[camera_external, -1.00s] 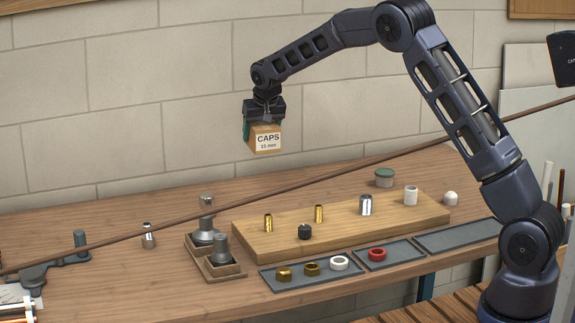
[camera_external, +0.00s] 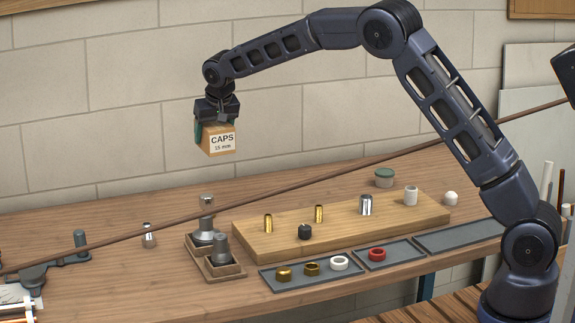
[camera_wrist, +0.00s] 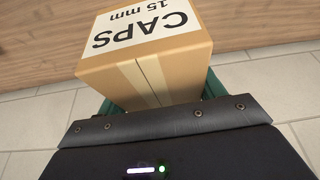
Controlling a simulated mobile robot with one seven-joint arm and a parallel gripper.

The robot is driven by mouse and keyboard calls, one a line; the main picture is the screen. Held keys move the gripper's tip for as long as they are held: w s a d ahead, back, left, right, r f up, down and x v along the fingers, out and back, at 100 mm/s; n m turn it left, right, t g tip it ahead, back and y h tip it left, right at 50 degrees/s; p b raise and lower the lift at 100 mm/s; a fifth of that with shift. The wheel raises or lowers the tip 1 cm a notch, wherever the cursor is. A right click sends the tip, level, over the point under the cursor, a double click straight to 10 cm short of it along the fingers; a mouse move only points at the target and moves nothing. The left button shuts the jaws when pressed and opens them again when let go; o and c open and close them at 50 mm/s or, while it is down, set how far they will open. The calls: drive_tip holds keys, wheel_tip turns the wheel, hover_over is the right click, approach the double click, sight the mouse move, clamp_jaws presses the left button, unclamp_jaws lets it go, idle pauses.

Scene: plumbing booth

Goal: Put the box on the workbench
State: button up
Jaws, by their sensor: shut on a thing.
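The box (camera_external: 217,140) is a small brown cardboard carton with a white label reading "CAPS 15 mm". My gripper (camera_external: 203,134) is shut on it, and the box hangs in the air above the back left part of the workbench (camera_external: 120,215). The wrist view shows the box (camera_wrist: 150,75) upside down between green finger pads (camera_wrist: 212,86), with its taped seam facing the camera. The far finger is mostly hidden behind the box.
A wooden board (camera_external: 340,230) holds brass, steel and white fittings. Grey trays (camera_external: 310,283) with rings lie in front of it. A small wooden rack (camera_external: 215,262) with grey metal parts stands left. A long brown pipe (camera_external: 300,194) crosses the view. Bare bench lies behind the rack.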

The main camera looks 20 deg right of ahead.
drive_tip(key=s+a+n+y, duration=0.1)
drive_tip(key=s+a+n, duration=0.3)
drive_tip(key=s+a, duration=3)
drive_tip(key=f, duration=0.6)
drive_tip(key=w+a+f, duration=0.1)
drive_tip(key=f, duration=0.6)
drive_tip(key=w+f, duration=0.1)
drive_tip(key=f, duration=0.6)
drive_tip(key=shift+a+f, duration=0.1)
drive_tip(key=shift+a, duration=0.25)
drive_tip(key=shift+f, duration=0.15)
drive_tip(key=o, duration=1.2)
drive_tip(key=shift+c, duration=0.2)
drive_tip(key=v, duration=1.2)
drive_tip(key=shift+d, duration=0.2)
